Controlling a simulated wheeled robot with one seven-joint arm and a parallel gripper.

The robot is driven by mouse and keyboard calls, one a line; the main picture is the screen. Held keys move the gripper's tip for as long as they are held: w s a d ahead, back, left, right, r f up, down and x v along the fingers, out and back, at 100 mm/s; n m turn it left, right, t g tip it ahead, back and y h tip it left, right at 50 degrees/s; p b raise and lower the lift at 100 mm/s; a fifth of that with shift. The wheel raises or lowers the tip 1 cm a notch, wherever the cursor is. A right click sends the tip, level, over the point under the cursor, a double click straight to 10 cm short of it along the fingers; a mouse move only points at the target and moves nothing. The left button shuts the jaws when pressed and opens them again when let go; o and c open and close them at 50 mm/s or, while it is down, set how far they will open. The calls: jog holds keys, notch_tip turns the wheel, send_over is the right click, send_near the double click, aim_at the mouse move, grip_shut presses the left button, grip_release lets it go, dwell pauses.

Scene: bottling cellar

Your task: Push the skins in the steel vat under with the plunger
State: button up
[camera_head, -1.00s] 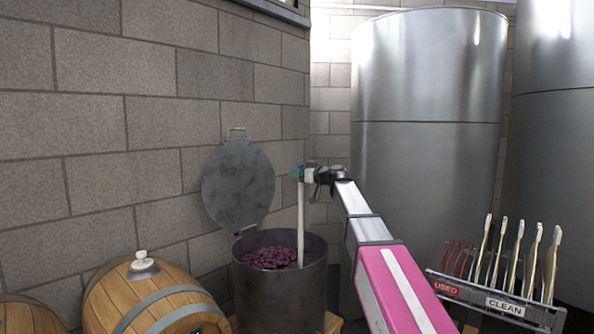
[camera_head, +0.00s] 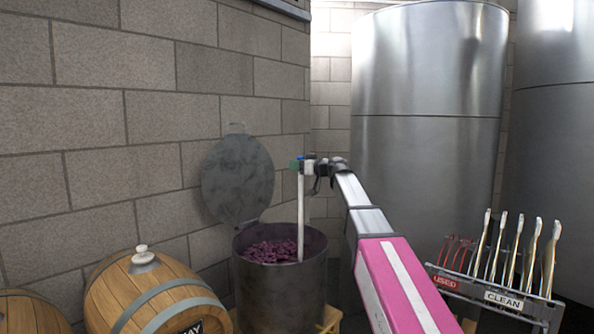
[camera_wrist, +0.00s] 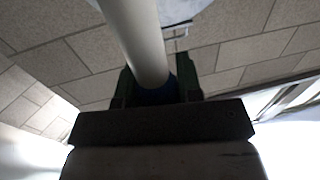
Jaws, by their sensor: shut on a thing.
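The steel vat (camera_head: 280,300) stands open by the wall, its round lid (camera_head: 238,178) tipped back behind it. Dark purple skins (camera_head: 268,252) show inside, mostly at the left and middle. My gripper (camera_head: 308,166) is above the vat's right side, shut on the top of the plunger's pale shaft (camera_head: 300,215). The shaft hangs nearly upright into the vat and its lower end is hidden behind the front rim. I cannot tell how deep it reaches. In the wrist view the shaft (camera_wrist: 140,40) runs between the dark green fingers (camera_wrist: 158,88).
A wooden barrel (camera_head: 140,295) with a bung stands left of the vat. Tall steel tanks (camera_head: 428,150) stand at the right. A rack with a CLEAN label (camera_head: 504,301) and a USED label (camera_head: 445,282) holds several tools at the lower right. The block wall (camera_head: 90,120) is close behind.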

notch_tip(320, 180, up, 10)
jog(key=shift+r, duration=0.15)
dwell(0.8)
jog(key=shift+a, duration=0.1)
